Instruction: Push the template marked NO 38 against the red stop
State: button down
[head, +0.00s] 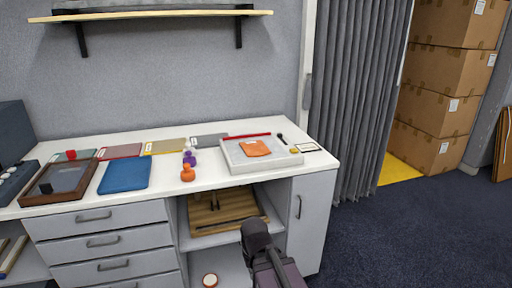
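No marking NO 38 is legible in the head view. An orange flat piece (255,148) with an irregular outline lies on a pale raised board (236,162) on the right part of the table. A red bar (248,136) runs along the far side of that board, apart from the orange piece. Flat red (120,151), yellow (163,147) and grey (209,140) sheets with small white labels lie along the back of the table. My arm (262,250) rises from the bottom edge in front of the table; its fingers are not visible.
The white tabletop (214,172) also holds a blue flat piece (124,176), a brown-framed tray (58,184), and small orange and purple knobs (188,173). A dark-handled tool (281,139) and a labelled card (318,175) lie at the right. Drawers and open shelves are below.

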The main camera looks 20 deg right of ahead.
aim_at(254, 148)
jog(key=u, duration=1.05)
jog(key=i, duration=1.05)
jog(key=z, duration=1.45)
